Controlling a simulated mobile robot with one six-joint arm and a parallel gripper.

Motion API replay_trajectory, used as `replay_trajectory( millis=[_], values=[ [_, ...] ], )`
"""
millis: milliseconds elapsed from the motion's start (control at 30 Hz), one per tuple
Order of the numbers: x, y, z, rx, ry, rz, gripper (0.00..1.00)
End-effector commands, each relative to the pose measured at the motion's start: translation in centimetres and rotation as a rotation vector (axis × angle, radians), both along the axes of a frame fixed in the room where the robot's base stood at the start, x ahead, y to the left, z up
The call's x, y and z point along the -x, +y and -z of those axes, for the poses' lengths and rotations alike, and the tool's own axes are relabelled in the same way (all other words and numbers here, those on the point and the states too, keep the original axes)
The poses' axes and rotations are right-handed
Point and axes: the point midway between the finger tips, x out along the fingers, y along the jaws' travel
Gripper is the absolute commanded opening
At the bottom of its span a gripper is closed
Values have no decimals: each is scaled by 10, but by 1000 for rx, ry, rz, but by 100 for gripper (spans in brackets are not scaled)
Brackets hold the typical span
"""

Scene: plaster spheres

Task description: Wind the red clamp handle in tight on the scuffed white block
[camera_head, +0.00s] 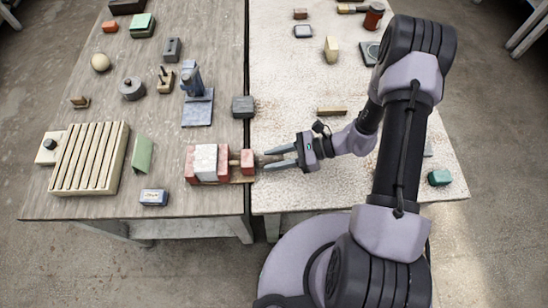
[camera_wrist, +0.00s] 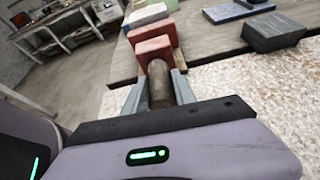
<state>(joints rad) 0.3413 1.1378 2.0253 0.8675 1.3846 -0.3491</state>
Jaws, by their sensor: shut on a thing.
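The clamp (camera_head: 247,161) stands at the right edge of the left tabletop, with red blocks on a thin wooden base. The white block (camera_head: 205,161) sits between its left red jaw (camera_head: 190,166) and its middle red jaw (camera_head: 222,163); I cannot tell whether both touch it. In the wrist view the white block (camera_wrist: 147,14) shows beyond the red parts. My gripper (camera_head: 268,158) reaches in from the right. Its fingers are shut on the clamp handle (camera_wrist: 158,86), a dull brown-grey cylinder pointing toward me. Scuffs are too small to make out.
A dark grey block (camera_head: 243,106) lies behind the clamp. A blue vise-like tool (camera_head: 194,95) stands further back left. A blue box (camera_head: 154,197) and a slatted rack (camera_head: 90,158) lie left.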

Motion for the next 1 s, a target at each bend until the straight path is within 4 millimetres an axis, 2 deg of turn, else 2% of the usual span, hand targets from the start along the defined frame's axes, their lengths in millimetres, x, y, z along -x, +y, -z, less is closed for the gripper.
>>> replay_trajectory(
  millis=[600, 1000],
  values=[
    [-3, 0, 2, -15, 451, 1, 0],
    [-4, 0, 2, -22, 621, 1, 0]
  ],
)
